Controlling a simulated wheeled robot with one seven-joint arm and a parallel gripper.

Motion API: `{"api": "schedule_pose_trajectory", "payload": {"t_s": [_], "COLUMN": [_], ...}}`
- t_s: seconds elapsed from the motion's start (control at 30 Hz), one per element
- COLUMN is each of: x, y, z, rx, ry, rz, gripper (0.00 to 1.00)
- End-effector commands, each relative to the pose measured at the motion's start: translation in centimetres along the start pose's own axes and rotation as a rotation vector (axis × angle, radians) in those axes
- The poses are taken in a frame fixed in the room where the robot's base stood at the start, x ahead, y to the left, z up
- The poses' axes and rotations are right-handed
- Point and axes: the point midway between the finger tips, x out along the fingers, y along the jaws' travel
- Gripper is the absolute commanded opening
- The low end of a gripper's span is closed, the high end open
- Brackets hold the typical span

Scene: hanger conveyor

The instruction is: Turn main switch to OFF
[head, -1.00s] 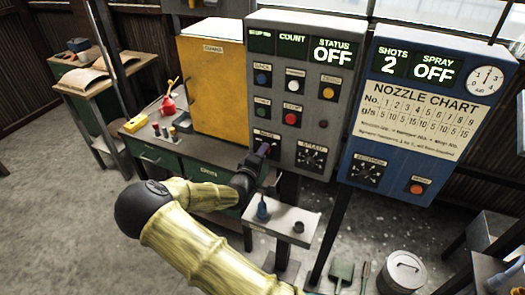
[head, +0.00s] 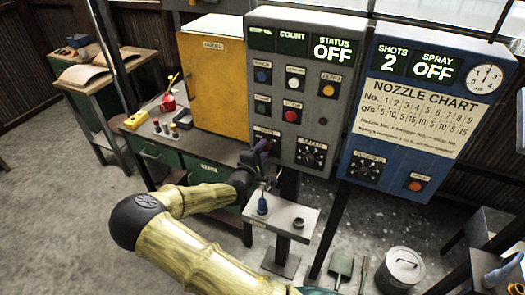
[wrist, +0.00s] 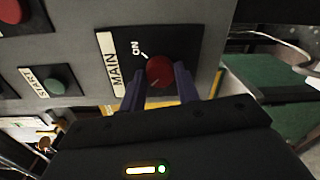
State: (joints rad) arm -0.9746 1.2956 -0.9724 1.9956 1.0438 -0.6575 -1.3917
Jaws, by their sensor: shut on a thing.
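The main switch is a red round knob (wrist: 160,72) on a dark plate beside a MAIN label (wrist: 112,68) in the wrist view. An ON mark with a short white line stands beside the knob. My gripper (wrist: 160,85) has its two purple fingers on either side of the knob and is shut on it. In the head view my gripper (head: 263,147) is at the lower left of the grey control panel (head: 335,75) and hides most of the switch. The panel's STATUS display (head: 332,50) reads OFF. Which way the knob points is unclear.
A blue nozzle panel (head: 415,105) stands to the right, its SPRAY display reading OFF. A yellow cabinet (head: 213,80) is at the left. A green START button (wrist: 57,85) is near the switch.

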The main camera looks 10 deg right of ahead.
Motion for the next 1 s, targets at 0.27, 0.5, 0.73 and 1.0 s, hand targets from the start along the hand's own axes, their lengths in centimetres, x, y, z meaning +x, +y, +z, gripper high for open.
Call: {"api": "schedule_pose_trajectory", "payload": {"t_s": [0.27, 0.5, 0.73, 1.0], "x": [-0.1, -0.2, -2.5, -7.4], "y": [-0.1, -0.1, -0.2, -0.2], "z": [-0.1, -0.1, -0.2, -0.2], "rx": [-0.002, 0.0, 0.0, 0.0], "ry": [0.002, 0.001, 0.004, 0.004], "rz": [-0.003, -0.001, -0.001, -0.001], "gripper": [0.53, 0.53, 0.53, 0.53]}}
